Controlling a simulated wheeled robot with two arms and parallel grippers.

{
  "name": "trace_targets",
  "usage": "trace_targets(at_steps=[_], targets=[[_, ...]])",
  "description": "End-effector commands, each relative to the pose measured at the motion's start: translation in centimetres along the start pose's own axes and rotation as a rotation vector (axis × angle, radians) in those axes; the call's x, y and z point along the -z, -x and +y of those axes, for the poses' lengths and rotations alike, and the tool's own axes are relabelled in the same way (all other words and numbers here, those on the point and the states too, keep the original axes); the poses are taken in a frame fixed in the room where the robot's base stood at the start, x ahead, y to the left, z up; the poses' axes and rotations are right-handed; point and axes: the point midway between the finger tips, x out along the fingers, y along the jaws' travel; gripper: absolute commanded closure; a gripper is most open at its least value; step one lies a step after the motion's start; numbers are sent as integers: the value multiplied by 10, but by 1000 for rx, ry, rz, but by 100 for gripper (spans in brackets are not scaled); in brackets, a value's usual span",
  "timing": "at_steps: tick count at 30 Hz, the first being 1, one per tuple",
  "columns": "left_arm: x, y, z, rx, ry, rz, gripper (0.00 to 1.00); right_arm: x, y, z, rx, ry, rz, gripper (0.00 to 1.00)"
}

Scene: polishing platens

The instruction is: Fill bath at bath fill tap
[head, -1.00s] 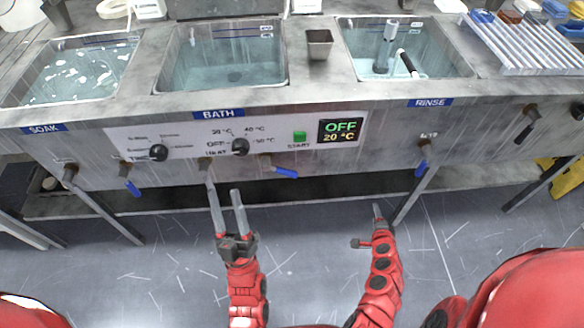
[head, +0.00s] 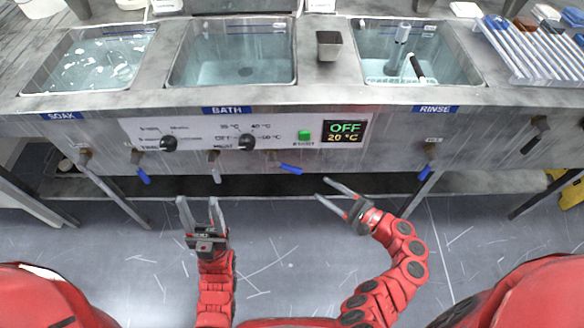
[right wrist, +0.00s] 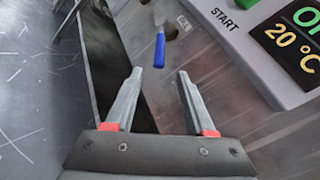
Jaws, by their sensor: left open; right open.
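The bath (head: 232,72) is the middle basin, with bluish liquid in it. Below its front panel is a tap with a blue lever (head: 290,169), pointing right; the lever also shows in the right wrist view (right wrist: 160,50), ahead of the fingers. A grey-handled tap (head: 215,168) hangs to its left. My right gripper (head: 322,190) is open and empty, below and right of the blue lever, apart from it. Its fingers also show in the right wrist view (right wrist: 159,74). My left gripper (head: 199,200) is open and empty below the grey-handled tap, apart from it.
The panel has two black knobs, a green start button (head: 304,135) and a display (head: 344,131) reading OFF, 20 °C. The soak basin (head: 38,90) is left, the rinse basin (head: 470,80) right. A lower shelf runs behind the grippers, between metal legs.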

Motion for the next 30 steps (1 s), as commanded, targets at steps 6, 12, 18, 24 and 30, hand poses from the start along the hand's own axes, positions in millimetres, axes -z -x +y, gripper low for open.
trace_targets(at_steps=[6,12,18,24,30], targets=[[0,1,0,0,1,-1,45,0,-55,1,-4,-2,-3,45],[-1,2,0,0,1,-1,45,0,-98,2,-3,-3,-1,45],[-1,4,0,0,1,-1,45,1,-122,1,-1,-2,2,45],[-1,4,0,0,1,-2,45,1,-129,1,-1,-1,5,45],[-1,4,0,0,1,-2,45,2,-128,1,-1,-1,5,49]])
